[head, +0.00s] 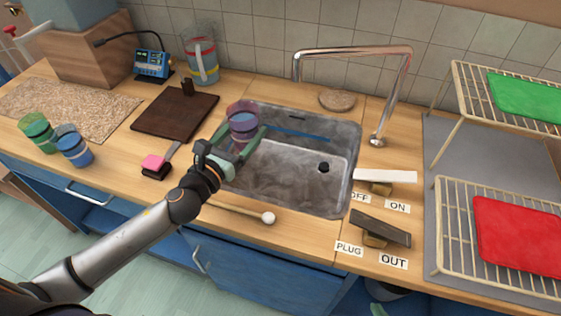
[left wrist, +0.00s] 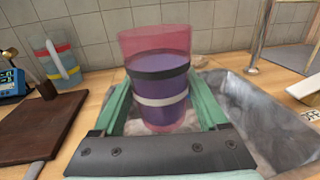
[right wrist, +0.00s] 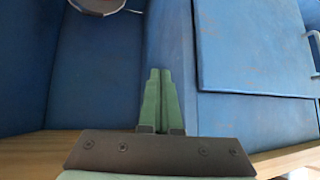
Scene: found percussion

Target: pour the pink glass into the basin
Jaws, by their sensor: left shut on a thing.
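The pink glass (head: 242,109) is held upright by my left gripper (head: 245,138), over the left end of the grey basin (head: 290,172). In the left wrist view the glass (left wrist: 155,45) stands between the green fingers (left wrist: 160,100), with a dark and a pale band around it. Purple-looking liquid shows through its wall, below the rim. The basin also shows behind and right of it (left wrist: 265,125). My right gripper (right wrist: 159,100) is shut and empty in front of blue cabinet doors, low down; only a green tip shows at the head view's bottom edge.
A tap (head: 350,50) arches behind the basin. A white-headed stick (head: 245,212) lies along its front edge. A dark board (head: 174,112), a pink-topped block (head: 155,165), and green (head: 37,132) and blue (head: 74,147) glasses stand left. Levers (head: 380,230) and dish racks (head: 500,235) are right.

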